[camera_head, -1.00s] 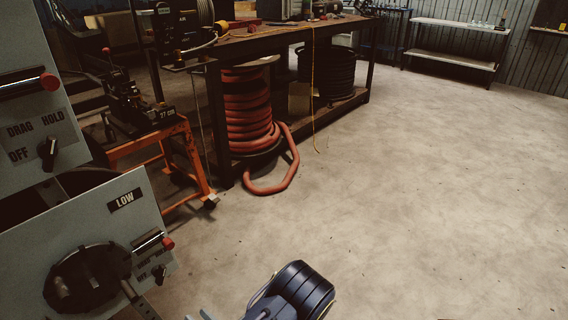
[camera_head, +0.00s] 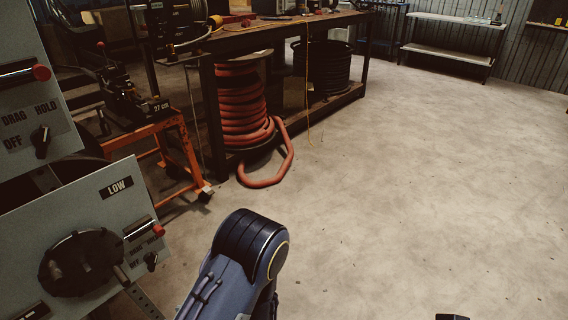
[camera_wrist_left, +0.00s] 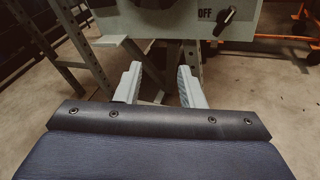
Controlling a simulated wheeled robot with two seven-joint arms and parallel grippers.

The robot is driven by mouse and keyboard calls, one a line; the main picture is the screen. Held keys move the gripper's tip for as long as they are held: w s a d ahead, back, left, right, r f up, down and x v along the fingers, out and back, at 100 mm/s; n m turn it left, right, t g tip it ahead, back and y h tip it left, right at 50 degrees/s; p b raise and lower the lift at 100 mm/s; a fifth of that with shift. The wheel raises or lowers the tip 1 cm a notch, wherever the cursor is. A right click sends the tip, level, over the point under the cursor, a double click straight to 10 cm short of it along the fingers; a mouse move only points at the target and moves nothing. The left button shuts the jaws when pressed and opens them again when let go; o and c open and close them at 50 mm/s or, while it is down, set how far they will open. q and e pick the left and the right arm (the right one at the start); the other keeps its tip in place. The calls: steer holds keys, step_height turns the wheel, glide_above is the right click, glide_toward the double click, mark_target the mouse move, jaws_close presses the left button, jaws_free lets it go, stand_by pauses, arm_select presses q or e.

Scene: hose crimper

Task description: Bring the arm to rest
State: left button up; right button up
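My left arm (camera_head: 235,265) shows at the bottom of the head view as a dark blue, bent joint over bare floor. Its gripper is outside that view. In the left wrist view my left gripper (camera_wrist_left: 160,88) has its two pale fingers apart, with nothing between them. Beyond the fingers is a grey machine panel (camera_wrist_left: 185,18) on a metal frame, with a black OFF knob (camera_wrist_left: 228,18). My right gripper is not in view; a small dark piece at the bottom right edge of the head view is too cropped to tell.
The grey panel marked LOW (camera_head: 95,235), with a black handwheel (camera_head: 80,262), stands close on the left. An orange stand (camera_head: 168,140) holds a crimper. A red hose coil (camera_head: 243,105) sits under the bench, its loose end on the floor. The floor (camera_head: 430,180) at right is clear.

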arm_select(q)
steer(key=s+d+r+n+g+h, duration=0.2)
steer(key=s+r+n+g+h, duration=0.4)
steer(key=s+r+n+h, duration=1.2)
steer(key=w+d+r+n+t+p, duration=0.1)
steer(key=r+n+t+p, duration=0.1)
steer(key=r+p, duration=0.6)
steer(key=w+r+n+t+p, duration=0.1)
steer(key=r+n+t+p, duration=0.1)
steer(key=r+p, duration=0.5)
steer(key=w+d+r+n+t+h+p, duration=0.1)
steer(key=r+n+p, duration=0.3)
steer(key=r+p, duration=0.4)
step_height(320, 180, up, 3)
steer(key=shift+w+d+r+t+p, duration=0.1)
steer(key=shift+w+d+t+p, duration=0.25)
steer(key=shift+w+t, duration=0.35)
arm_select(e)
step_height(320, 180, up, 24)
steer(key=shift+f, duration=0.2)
arm_select(q)
steer(key=shift+s, duration=0.1)
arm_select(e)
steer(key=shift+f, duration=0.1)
arm_select(q)
steer(key=shift+a, duration=0.1)
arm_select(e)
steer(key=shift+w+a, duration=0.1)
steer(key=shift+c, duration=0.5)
